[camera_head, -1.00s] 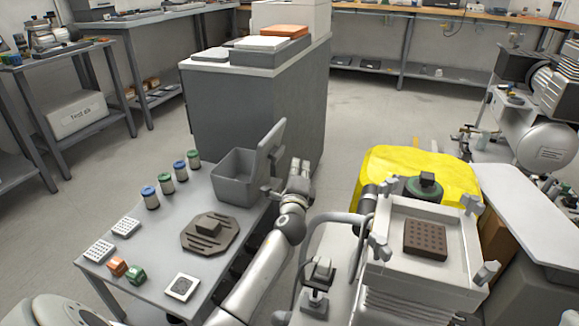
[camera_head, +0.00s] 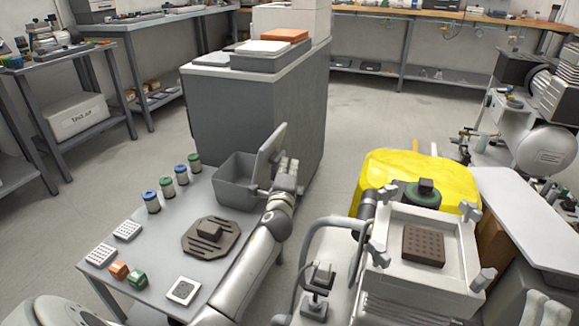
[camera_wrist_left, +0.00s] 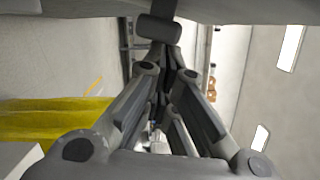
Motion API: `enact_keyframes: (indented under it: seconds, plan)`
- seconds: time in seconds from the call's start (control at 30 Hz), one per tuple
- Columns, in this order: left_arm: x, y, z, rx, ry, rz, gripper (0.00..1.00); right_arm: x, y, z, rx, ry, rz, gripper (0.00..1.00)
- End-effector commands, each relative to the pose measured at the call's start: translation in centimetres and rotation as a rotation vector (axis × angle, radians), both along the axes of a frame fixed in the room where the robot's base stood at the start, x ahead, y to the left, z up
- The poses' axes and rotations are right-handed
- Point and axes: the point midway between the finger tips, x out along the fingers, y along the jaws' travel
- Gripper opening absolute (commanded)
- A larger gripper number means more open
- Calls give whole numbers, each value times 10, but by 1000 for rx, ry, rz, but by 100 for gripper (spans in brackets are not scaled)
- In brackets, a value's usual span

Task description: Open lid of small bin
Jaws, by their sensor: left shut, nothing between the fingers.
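The small bin (camera_head: 236,188) is a grey open-topped box at the back right corner of the grey table. Its lid (camera_head: 270,150) stands raised on the bin's right side, steeply tilted, and the bin's mouth is uncovered. My left gripper (camera_head: 266,189) is just right of the bin, low beside the lid. Its fingers are shut with nothing between them; I cannot tell whether they touch the lid or bin. In the left wrist view the fingers come together, and neither bin nor lid can be made out. My right gripper is not in view.
The grey table (camera_head: 165,228) holds several capped jars (camera_head: 167,182), a dark round fixture (camera_head: 211,237), white perforated blocks and small coloured parts. A grey cabinet (camera_head: 250,110) stands behind the bin. A white machine (camera_head: 425,275) is right of my left arm.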

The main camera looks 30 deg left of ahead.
Motion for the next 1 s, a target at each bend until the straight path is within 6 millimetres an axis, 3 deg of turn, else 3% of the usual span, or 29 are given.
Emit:
enact_keyframes:
  seconds: [0.2, 0.5, 0.73, 1.0]
  plan:
    - [-1, 3, 6, -48, -10, 1, 0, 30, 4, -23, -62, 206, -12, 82]
    - [-2, 8, 12, -110, -25, 2, 0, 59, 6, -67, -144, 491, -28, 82]
    - [-3, 11, 16, -158, -37, 1, 0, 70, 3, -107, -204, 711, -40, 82]
    - [-4, 16, 21, -213, -50, 2, 0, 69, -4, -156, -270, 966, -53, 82]
